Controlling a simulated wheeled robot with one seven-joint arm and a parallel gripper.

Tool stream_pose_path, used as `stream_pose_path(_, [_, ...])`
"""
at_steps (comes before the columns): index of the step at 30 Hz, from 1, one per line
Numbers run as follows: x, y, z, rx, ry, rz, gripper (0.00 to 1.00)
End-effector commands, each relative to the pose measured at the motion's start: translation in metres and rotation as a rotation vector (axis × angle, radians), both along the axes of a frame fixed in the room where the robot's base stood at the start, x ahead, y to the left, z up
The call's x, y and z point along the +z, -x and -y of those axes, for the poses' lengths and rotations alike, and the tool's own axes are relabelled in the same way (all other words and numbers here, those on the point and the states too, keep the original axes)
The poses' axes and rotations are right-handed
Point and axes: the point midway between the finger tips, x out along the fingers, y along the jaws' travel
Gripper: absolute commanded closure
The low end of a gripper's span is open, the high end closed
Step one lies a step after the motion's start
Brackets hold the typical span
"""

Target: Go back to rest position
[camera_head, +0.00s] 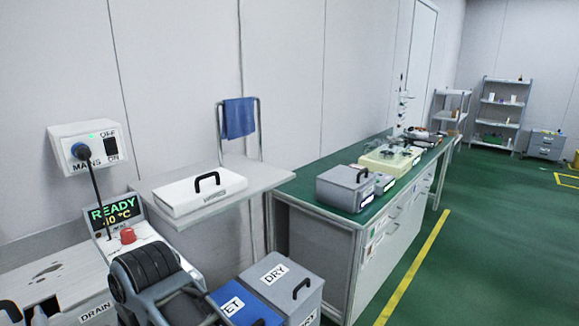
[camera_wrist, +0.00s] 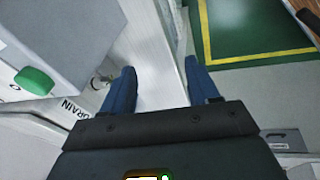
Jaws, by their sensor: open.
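My gripper (camera_wrist: 160,82) shows in the wrist view with two blue fingers spread apart. Nothing is between them; a pale bench surface and its edge lie beneath. In the head view I cannot make out the fingers.
Left of the fingers are a grey unit with a green knob (camera_wrist: 35,80) and a DRAIN label. In the head view a white lidded case (camera_head: 200,192) sits on a shelf, with DRY bin (camera_head: 282,280) below. A green-topped bench (camera_head: 350,216) stands right; the green floor (camera_head: 470,240) beyond is clear.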

Motion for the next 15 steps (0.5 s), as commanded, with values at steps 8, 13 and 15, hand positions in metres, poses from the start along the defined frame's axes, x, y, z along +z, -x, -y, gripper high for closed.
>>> stream_pose_path(8, [-0.086,0.034,0.042,-0.347,-0.226,-0.045,0.40])
stream_pose_path(13, [-0.119,0.056,0.077,-0.573,-0.354,-0.062,0.40])
stream_pose_path(15, [-0.130,0.066,0.094,-0.668,-0.404,-0.067,0.40])
